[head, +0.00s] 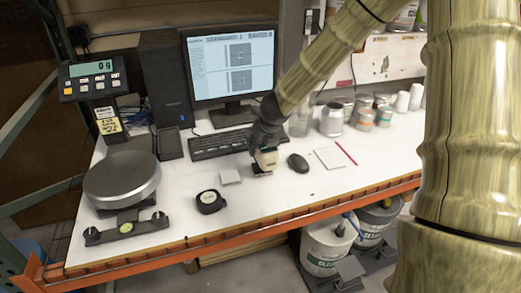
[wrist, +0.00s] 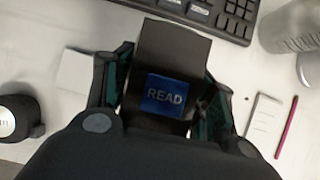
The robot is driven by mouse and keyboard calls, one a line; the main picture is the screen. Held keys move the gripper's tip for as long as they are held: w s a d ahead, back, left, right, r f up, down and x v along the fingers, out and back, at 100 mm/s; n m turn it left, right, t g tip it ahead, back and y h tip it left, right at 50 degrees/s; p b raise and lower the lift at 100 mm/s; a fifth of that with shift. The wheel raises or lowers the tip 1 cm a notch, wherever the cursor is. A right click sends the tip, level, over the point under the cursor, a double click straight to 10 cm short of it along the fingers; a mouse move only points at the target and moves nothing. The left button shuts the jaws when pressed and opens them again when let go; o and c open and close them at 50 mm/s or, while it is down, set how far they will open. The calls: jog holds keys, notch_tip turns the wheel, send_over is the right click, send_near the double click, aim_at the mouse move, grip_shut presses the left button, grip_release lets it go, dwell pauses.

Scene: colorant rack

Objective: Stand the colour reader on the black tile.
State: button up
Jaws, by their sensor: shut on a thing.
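The colour reader (head: 266,158), a pale device with a dark lower edge, is upright at the middle of the white bench. My gripper (head: 264,140) is above it and shut on its upper part. In the wrist view, the reader (wrist: 172,50) shows a dark body and a blue READ label between the two fingers of my gripper (wrist: 162,85). A dark strip shows under the reader in the head view. I cannot tell whether this is the black tile or the reader's own base, or whether they touch. A pale square tile (head: 230,177) lies just left of the reader.
A black mouse (head: 298,163) is close on the right, with a notepad (head: 330,158) and red pencil (head: 347,153) beyond. A tape measure (head: 210,201) is front left. The keyboard (head: 220,143) is behind; the round scale (head: 122,180) is far left. The front bench strip is mostly clear.

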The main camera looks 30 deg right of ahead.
aim_at(263, 151)
jog(key=shift+w, duration=0.5)
jog(key=shift+f, duration=1.8)
jog(key=shift+r, duration=0.1)
jog(key=o, duration=1.7)
jog(key=shift+s, duration=0.1)
jog(key=shift+p+v, duration=0.55)
jog(key=shift+v, duration=5.4)
